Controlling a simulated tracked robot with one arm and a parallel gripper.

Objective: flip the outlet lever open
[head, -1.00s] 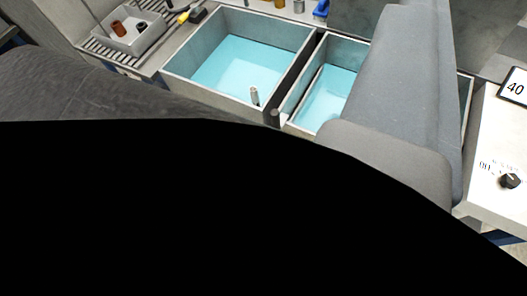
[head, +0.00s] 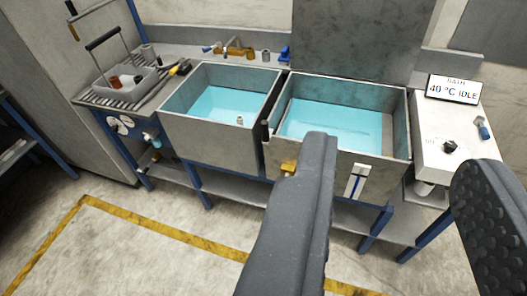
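My gripper (head: 398,160) is open and empty, its two dark padded fingers wide apart in front of the right tank. The right tank (head: 385,168) holds light blue liquid. Another small valve with a light blue handle (head: 148,138) is under the drain rack at left.
The left tank (head: 212,140) also holds blue liquid, with a small upright piece in it. A white control box (head: 455,125) with a black knob and a sign reading 40 °C IDLE stands at right. A grey basket (head: 130,82) stands on the rack. The floor (head: 110,250) in front is clear.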

